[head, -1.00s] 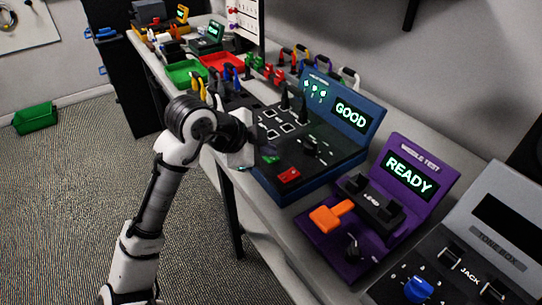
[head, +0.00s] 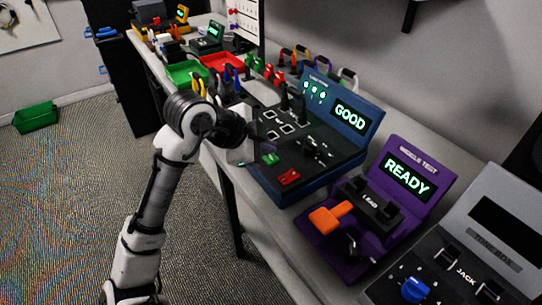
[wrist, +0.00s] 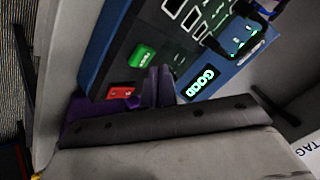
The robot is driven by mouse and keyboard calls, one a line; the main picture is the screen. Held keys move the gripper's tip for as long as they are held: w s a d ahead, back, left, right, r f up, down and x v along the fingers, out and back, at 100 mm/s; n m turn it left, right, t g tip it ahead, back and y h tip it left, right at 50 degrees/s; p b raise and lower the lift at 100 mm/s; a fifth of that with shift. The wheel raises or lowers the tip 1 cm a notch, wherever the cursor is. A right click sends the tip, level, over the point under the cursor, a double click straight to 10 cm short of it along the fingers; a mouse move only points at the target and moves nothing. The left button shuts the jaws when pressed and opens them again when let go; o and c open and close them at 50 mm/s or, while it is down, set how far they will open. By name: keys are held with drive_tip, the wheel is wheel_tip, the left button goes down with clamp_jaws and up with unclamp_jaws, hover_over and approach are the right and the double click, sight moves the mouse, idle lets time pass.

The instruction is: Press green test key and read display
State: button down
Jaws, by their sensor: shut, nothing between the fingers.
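The blue tester (head: 318,185) stands on the bench, and its display (head: 350,116) reads GOOD in green. The same display shows in the wrist view (wrist: 203,82). The green key (head: 271,159) is on the dark front panel, beside a red key (head: 289,177). The wrist view also shows the green key (wrist: 143,55) and the red key (wrist: 121,92). My gripper (wrist: 160,84) is shut and empty. Its fingertips are close to the two keys and appear apart from the green key. In the head view my gripper is at the tester's left edge.
A purple wiggle tester (head: 345,250) reading READY and a grey tone box (head: 480,240) stand to the right. Red (head: 222,63) and green (head: 185,75) trays and coloured clips lie farther back. Cables with dark plugs stand on the blue tester's panel.

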sight(267, 160)
drive_tip(key=shift+r+p, duration=1.8)
drive_tip(key=shift+r, duration=0.7)
